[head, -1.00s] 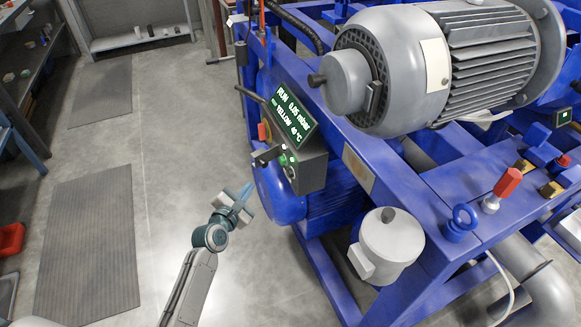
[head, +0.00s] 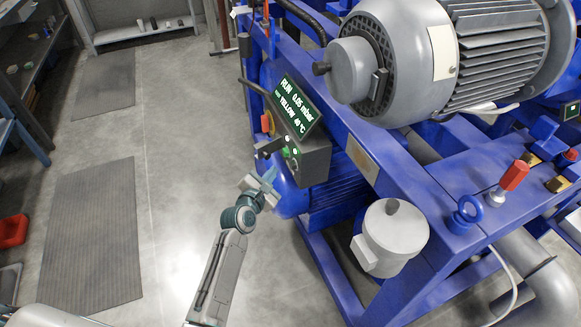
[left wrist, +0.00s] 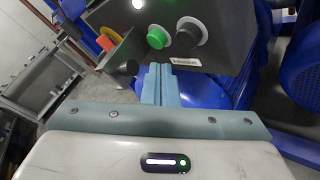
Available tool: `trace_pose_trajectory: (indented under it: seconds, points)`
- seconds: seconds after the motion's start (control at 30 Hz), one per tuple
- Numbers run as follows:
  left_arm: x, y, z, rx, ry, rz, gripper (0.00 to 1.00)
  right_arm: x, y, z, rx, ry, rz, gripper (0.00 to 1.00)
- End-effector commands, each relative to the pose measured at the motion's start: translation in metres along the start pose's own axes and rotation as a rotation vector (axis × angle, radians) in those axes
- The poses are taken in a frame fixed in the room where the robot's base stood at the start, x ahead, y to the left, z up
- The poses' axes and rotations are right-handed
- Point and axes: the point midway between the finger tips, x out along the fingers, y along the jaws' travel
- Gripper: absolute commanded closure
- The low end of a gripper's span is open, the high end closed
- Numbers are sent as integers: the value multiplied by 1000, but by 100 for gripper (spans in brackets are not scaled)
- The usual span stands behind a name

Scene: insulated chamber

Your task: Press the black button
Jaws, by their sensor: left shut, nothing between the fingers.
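The dark control box (head: 314,160) hangs on the blue frame under a lit display (head: 293,106). In the left wrist view its face carries a black button (left wrist: 189,32) in a pale ring, a green button (left wrist: 156,38) to its left, and a white one (left wrist: 138,4). A label sits below the black button. My left gripper (head: 270,176) is shut and empty, just in front of the box's lower part. Its fingertips (left wrist: 158,72) show below the green and black buttons in the left wrist view; contact with the box cannot be told. My right gripper is not in view.
A black knob (left wrist: 131,67) on a bracket juts out left of the fingertips, with a red-orange part (left wrist: 105,42) beyond it. A grey motor (head: 400,65) and blue frame fill the right. The floor (head: 185,150) to the left is clear around mats.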

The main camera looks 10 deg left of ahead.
Motion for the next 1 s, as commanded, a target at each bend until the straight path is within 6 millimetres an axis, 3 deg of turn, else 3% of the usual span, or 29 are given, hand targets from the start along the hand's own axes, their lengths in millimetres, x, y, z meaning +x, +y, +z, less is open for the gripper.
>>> trace_pose_trajectory:
  seconds: [0.3,1.0]
  points:
    - [15,-11,12,1,-1,-2,100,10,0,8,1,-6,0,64]
    - [16,-11,12,1,-1,-1,100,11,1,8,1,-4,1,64]
